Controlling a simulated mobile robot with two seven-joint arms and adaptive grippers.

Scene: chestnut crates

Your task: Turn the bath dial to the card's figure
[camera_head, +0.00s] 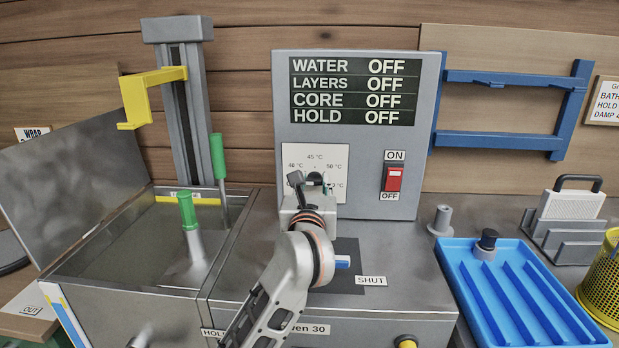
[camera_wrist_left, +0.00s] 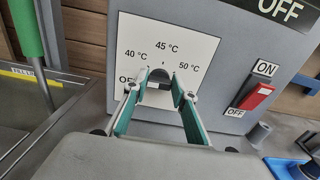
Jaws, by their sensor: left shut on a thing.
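The bath dial (camera_wrist_left: 160,74) is a dark knob on a white plate (camera_wrist_left: 195,47) marked 40, 45 and 50 °C, with an OFF mark partly covered at lower left. My left gripper (camera_wrist_left: 161,88) is shut on the dial, a finger at each side. In the head view the gripper (camera_head: 316,184) hides most of the dial, so its pointer setting cannot be read. The card (camera_head: 604,101) on the wall at far right is cut by the picture edge; BATH, HOLD and DAMP show, but no figures. My right gripper is not in view.
The display (camera_head: 352,91) reads OFF on all lines. A red switch (camera_head: 393,179) sits right of the dial. An open steel bath (camera_head: 120,268) stands left, with green-handled tools. A blue tray (camera_head: 520,295), grey rack (camera_head: 565,238) and yellow basket (camera_head: 604,278) stand right.

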